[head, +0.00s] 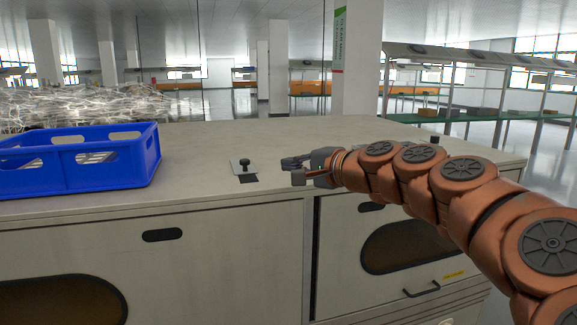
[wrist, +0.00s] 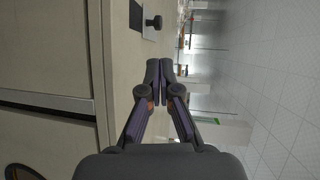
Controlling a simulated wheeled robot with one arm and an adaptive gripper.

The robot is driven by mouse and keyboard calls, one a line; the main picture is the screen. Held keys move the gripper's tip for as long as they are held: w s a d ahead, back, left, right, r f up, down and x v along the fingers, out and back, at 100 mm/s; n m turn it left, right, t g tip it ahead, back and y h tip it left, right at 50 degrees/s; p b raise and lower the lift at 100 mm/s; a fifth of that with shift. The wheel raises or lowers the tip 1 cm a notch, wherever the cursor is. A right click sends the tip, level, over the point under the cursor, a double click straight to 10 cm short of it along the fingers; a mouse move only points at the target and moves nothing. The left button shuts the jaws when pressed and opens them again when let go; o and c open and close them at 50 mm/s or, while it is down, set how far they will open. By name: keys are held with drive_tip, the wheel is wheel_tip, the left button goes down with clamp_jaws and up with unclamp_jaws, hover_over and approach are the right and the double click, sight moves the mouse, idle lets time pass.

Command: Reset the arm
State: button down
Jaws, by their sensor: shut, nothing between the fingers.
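My gripper (head: 291,170) is at the end of my copper-coloured arm, which reaches in from the right. It is in front of the cabinet's worktop, near its front edge. In the wrist view its two dark fingers (wrist: 160,70) meet at the tips, with nothing held between them. A small black knob on a light plate (head: 244,167) is on the worktop just left of my gripper. The same knob shows beyond the fingertips in the wrist view (wrist: 153,22), apart from them.
A blue crate (head: 105,168) stands at the left of the worktop (head: 215,140). The cabinet's doors (head: 230,245) are below the front edge. A heap of pale tangled material (head: 70,103) lies behind the crate. Shelving (head: 470,110) stands at the back right. The worktop's middle is mostly clear.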

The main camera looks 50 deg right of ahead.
idle(0.6)
drive_tip(key=w+a+f+n+g+y+p, duration=0.15)
drive_tip(key=a+f+n+g+y, duration=0.3)
drive_tip(key=a, duration=0.85)
drive_tip(key=a+f+n+g+y+p, duration=0.1)
drive_tip(key=a+f+n+g+p, duration=0.4)
drive_tip(key=a, duration=0.9)
drive_tip(key=s+a+f+n+g+h, duration=0.1)
drive_tip(key=s+a+f+n+g, duration=0.5)
drive_tip(key=s+f, duration=0.4)
drive_tip(key=s+d+f+n+g+h+p, duration=0.1)
drive_tip(key=s+f+n+g+h+p, duration=0.1)
drive_tip(key=s, duration=0.9)
drive_tip(key=shift+s+d+f+n+h+p, duration=0.2)
drive_tip(key=shift+s+f+n+h+p, duration=0.15)
drive_tip(key=shift+f+n+h, duration=0.3)
